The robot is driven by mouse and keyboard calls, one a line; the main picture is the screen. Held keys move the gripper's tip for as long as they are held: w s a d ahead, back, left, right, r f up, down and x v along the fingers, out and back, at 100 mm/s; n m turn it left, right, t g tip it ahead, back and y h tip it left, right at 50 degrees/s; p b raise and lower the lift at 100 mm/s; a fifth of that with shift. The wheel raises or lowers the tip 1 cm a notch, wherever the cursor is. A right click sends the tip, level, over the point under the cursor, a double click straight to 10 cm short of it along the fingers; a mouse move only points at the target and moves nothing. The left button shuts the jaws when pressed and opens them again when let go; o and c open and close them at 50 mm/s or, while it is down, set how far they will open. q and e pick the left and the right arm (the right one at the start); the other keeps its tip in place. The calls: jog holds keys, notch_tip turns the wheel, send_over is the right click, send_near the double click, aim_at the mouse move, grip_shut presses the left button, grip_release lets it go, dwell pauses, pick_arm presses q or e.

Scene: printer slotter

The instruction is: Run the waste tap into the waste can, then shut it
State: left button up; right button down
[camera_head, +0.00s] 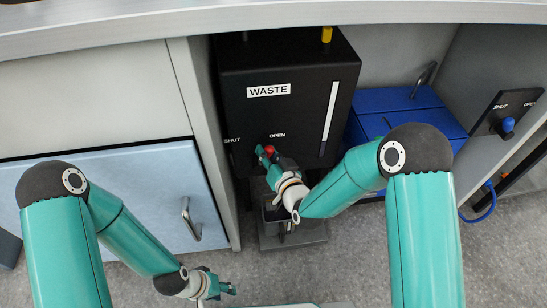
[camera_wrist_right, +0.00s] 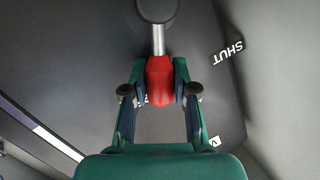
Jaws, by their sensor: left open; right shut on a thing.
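The black waste tank (camera_head: 290,70), labelled WASTE, stands in the bay under the counter. Its tap has a red handle (camera_head: 269,149) just below the OPEN mark; the SHUT mark is further left. In the right wrist view the red handle (camera_wrist_right: 160,80) hangs on a metal stem from a round pivot, with SHUT off to the right. My right gripper (camera_head: 265,155) is shut on the red handle, a finger on each side (camera_wrist_right: 160,84). The waste can (camera_head: 272,214) stands below, mostly hidden by my right arm; its inside and any flow cannot be made out. My left gripper (camera_head: 226,289) is open and empty, low at left.
A blue cabinet door (camera_head: 140,195) with a metal handle (camera_head: 190,218) is at left. A blue box (camera_head: 405,115) stands right of the tank. A blue knob (camera_head: 508,124) with its own SHUT mark is on the right wall, above a blue hose (camera_head: 490,205). The floor is clear in front.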

jog(key=shift+d+f+m, duration=0.45)
jog(key=shift+m, duration=0.25)
jog(key=shift+d+f, duration=0.1)
jog(key=shift+s, duration=0.1)
jog(key=c, duration=0.9)
grip_release()
jog(key=shift+s, duration=0.15)
jog(key=shift+v, duration=3.55)
